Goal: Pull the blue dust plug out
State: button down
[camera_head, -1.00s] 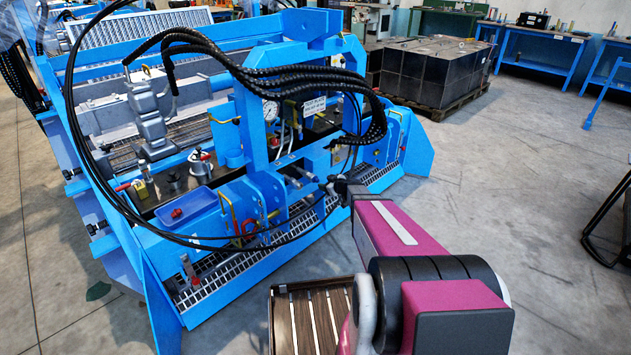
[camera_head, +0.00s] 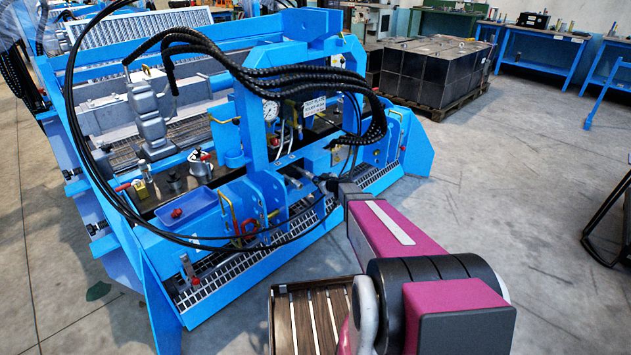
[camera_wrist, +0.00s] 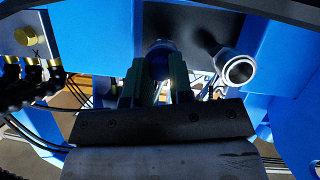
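In the wrist view my gripper (camera_wrist: 157,85) reaches forward with its two dark fingers apart. A dark blue round end, which looks like the dust plug (camera_wrist: 159,65), lies between the fingertips in line with a socket on the blue machine. The view is dark there, and I cannot tell whether the fingers touch it. A bare silver coupling (camera_wrist: 240,70) sticks out to the right of the fingers. In the head view my gripper (camera_head: 330,185) is small at the machine's front panel, and the plug cannot be made out.
The blue machine (camera_head: 190,255) fills the left, with black hoses (camera_head: 300,85) arching over the work spot. A blue tray (camera_head: 187,208) holding a red item sits left of my gripper. Brass fittings (camera_wrist: 28,36) lie left in the wrist view.

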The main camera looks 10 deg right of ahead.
jog(key=shift+s, duration=0.1)
jog(key=shift+s+d, duration=1.05)
jog(key=shift+s, duration=0.3)
